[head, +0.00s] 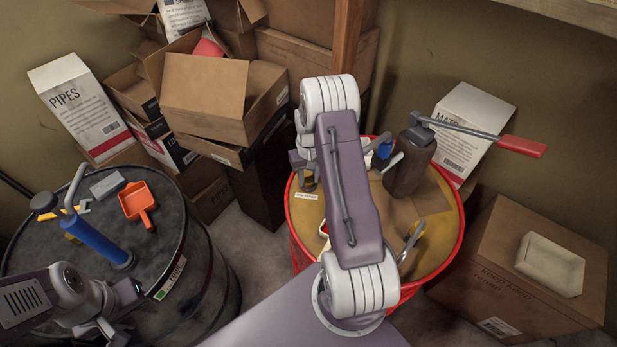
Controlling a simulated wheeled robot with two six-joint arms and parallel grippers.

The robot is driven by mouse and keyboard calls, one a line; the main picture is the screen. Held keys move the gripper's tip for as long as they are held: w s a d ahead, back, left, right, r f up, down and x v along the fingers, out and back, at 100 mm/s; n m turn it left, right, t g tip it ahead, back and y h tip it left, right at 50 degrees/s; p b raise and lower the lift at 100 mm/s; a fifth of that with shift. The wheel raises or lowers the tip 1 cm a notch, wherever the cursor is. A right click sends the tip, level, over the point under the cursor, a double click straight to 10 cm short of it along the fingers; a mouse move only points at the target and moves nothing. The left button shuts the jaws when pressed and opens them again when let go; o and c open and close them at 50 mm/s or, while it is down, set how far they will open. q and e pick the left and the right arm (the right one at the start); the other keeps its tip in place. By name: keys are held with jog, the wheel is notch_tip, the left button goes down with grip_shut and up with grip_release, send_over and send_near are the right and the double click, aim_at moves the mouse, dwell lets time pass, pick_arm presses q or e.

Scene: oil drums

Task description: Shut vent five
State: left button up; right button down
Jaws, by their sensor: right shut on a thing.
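A yellow-topped drum (400,272) with a red rim stands right of the middle. My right arm crosses it, and my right gripper (306,178) is at the left side of its top. It is shut on a small part there, apparently the vent, which the jaws mostly hide. A small white label (306,196) is just below the jaws, too small to read. My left gripper (118,318) is low at the left, in front of the black drum (205,262). Its jaws are too unclear to tell open from shut.
The black drum's top holds a blue pump (100,243), an orange scoop (138,203) and a grey block (108,184). Cardboard boxes (203,98) crowd behind.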

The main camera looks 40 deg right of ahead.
jog(key=m, duration=1)
jog(key=shift+m, duration=0.4)
jog(key=shift+m+p, duration=0.3)
jog(key=shift+m, duration=1.5)
jog(key=c, duration=1)
grip_release()
jog(key=shift+r, duration=0.15)
